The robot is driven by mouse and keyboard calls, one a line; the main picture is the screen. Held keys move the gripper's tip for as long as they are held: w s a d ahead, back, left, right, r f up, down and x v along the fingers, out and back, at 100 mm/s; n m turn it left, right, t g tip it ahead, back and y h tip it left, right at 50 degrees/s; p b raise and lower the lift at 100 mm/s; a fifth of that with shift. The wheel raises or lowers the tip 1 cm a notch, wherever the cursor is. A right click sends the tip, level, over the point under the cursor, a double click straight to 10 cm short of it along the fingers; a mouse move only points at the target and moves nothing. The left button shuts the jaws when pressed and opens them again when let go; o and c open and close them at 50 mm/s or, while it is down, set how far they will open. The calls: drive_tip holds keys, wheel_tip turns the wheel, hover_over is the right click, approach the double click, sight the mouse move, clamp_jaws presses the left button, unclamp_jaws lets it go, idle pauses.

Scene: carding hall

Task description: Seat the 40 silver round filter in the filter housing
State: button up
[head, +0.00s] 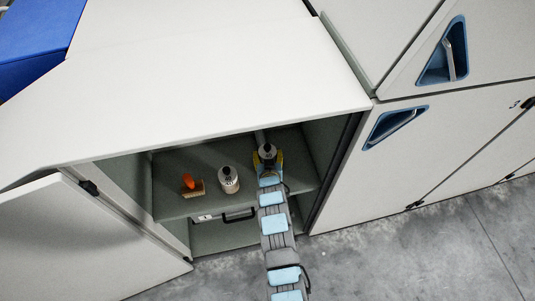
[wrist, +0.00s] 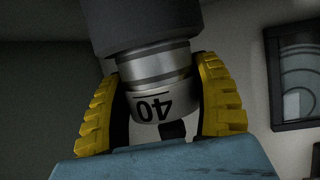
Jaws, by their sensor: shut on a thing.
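The silver round filter (wrist: 152,104) shows a black 40, upside down in the wrist view. My gripper (wrist: 160,75) has its yellow fingers closed around both sides of it. A wide dark grey cylinder (wrist: 146,27) meets the silver part at the top of the wrist view. I cannot tell whether it belongs to the filter or to the housing. In the head view my gripper (head: 268,160) is inside the open cabinet, around the filter, whose dark top (head: 267,149) shows. I cannot clearly make out the filter housing.
A second silver round item (head: 228,181) with a dark top stands on the shelf (head: 178,208), left of my gripper. An orange-handled brush (head: 191,185) lies farther left. The open door (head: 85,240) stands at left.

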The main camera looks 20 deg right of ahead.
drive_tip(key=o, duration=1.3)
drive_tip(key=shift+s, duration=0.1)
drive_tip(key=shift+s+a+r, duration=0.2)
drive_tip(key=shift+s, duration=0.35)
drive_tip(key=v, duration=1)
drive_tip(key=shift+s+a+r, duration=0.1)
drive_tip(key=shift+s+r, duration=0.15)
